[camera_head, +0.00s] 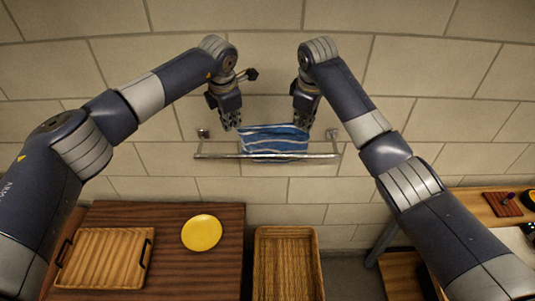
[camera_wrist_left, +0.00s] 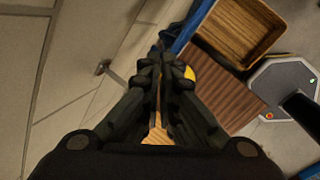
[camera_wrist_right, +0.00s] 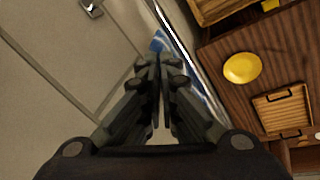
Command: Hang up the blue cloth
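The blue cloth (camera_head: 273,142) with white stripes is at the metal towel bar (camera_head: 215,156) on the tiled wall. Its upper part is above and behind the bar and its lower edge shows just below it. My left gripper (camera_head: 232,124) is shut at the cloth's upper left corner; the cloth shows by its fingertips in the left wrist view (camera_wrist_left: 182,38). My right gripper (camera_head: 302,124) is shut at the upper right corner; the cloth shows at its fingertips in the right wrist view (camera_wrist_right: 157,42). The gripped corners are mostly hidden by the fingers.
Below left is a brown table (camera_head: 225,265) with a wooden tray (camera_head: 105,258) and a yellow plate (camera_head: 201,233). A wooden crate (camera_head: 287,232) stands below the bar. A wooden shelf (camera_head: 478,206) with small items is at the right. The wall around the bar is bare.

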